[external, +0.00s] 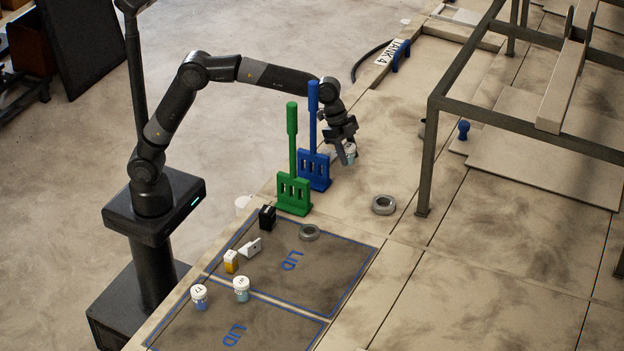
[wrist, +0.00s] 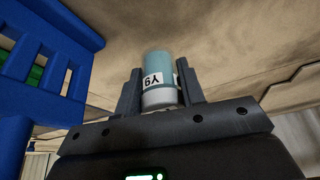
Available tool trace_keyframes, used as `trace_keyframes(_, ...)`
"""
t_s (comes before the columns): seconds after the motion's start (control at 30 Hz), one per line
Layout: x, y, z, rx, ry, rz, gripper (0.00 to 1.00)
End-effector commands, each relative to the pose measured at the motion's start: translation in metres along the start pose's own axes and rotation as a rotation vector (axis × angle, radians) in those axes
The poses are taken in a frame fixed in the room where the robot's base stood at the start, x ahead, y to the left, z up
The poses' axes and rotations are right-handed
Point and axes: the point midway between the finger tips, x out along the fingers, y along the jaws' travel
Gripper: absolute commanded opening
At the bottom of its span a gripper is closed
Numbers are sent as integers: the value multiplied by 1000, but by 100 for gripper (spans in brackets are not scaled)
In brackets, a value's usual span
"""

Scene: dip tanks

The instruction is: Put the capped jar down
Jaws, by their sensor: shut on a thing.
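My gripper (external: 345,146) is shut on a small capped jar (external: 350,152) with a light blue body. In the wrist view the jar (wrist: 159,65) sits between the two dark fingers (wrist: 157,88). Its white cap is toward my palm and its blue body points away. A white label with dark characters is on its side. In the external view the jar is just right of the blue rack, over the tan bench (external: 395,150). I cannot tell whether its base touches the bench.
The blue rack (external: 314,172) and green rack (external: 293,195), with tall handles, stand close left. Grey rings (external: 383,205) (external: 309,232) lie in front. Two capped jars (external: 199,297) (external: 241,288) stand by the LID areas. A metal frame (external: 430,160) rises at right.

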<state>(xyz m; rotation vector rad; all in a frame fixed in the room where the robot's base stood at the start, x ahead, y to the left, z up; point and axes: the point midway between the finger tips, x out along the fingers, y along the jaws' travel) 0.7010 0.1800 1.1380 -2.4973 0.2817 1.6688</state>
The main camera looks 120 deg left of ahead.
Motion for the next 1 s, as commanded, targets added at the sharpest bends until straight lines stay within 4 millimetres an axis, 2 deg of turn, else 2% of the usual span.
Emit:
trace_keyframes(0.3,34,0,14,-1,0,1,13)
trace_keyframes(0.67,38,0,16,0,0,1,13)
trace_keyframes(0.7,37,0,16,0,0,0,39)
trace_keyframes(0.93,37,0,16,0,0,0,58)
trace_keyframes(1.0,37,0,16,0,0,0,58)
